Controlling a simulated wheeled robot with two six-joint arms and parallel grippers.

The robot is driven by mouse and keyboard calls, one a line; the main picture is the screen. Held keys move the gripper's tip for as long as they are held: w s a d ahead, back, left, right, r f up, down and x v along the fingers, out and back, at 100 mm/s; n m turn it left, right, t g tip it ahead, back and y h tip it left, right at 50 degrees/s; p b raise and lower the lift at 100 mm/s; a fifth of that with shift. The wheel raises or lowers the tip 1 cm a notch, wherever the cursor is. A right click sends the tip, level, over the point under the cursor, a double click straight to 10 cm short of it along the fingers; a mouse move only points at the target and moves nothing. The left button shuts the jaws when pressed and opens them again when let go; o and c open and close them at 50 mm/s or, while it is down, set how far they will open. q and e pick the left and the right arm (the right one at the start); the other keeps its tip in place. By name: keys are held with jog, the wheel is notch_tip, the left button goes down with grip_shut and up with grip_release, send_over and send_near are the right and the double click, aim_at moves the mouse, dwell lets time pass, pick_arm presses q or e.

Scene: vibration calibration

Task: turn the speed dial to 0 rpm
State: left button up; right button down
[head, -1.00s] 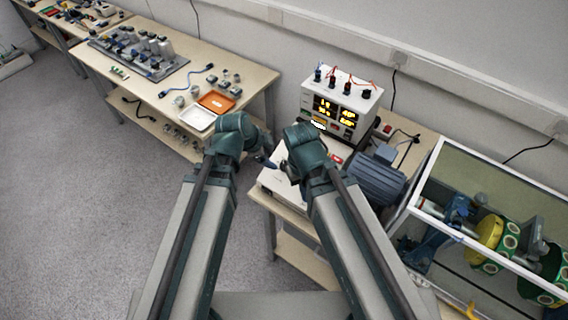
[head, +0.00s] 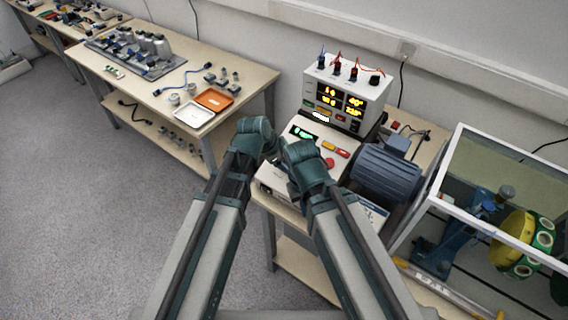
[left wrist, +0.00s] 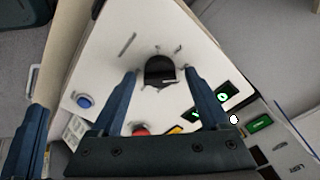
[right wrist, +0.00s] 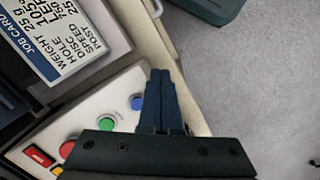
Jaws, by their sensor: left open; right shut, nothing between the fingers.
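The speed dial (left wrist: 160,70) is a black knob on the white sloping control panel (left wrist: 110,55) in the left wrist view. A pale pointer mark shows at its lower right edge. My left gripper (left wrist: 161,76) is open, with one finger on each side of the dial; I cannot tell whether they touch it. In the head view the dial and both gripper tips are hidden behind my wrists. A green-lit display (left wrist: 221,96) lies right of the dial; its digits are unreadable. My right gripper (right wrist: 161,73) is shut and empty, above the panel's edge near a blue button (right wrist: 136,102).
A red button (head: 330,162) and a grey motor (head: 386,176) are right of my wrists. The instrument box (head: 345,92) with lit digits stands behind. The right wrist view shows a green button (right wrist: 106,123) and a job card (right wrist: 50,35).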

pick_arm(q)
jog(key=shift+c, duration=0.3)
grip_shut()
jog(key=shift+n, duration=0.3)
jog(key=n, duration=0.3)
jog(key=shift+n, duration=0.4)
jog(key=n, duration=0.4)
jog(key=shift+n, duration=0.3)
jog(key=n, duration=0.4)
jog(key=shift+n+t+y, duration=0.3)
jog(key=shift+n, duration=2.3)
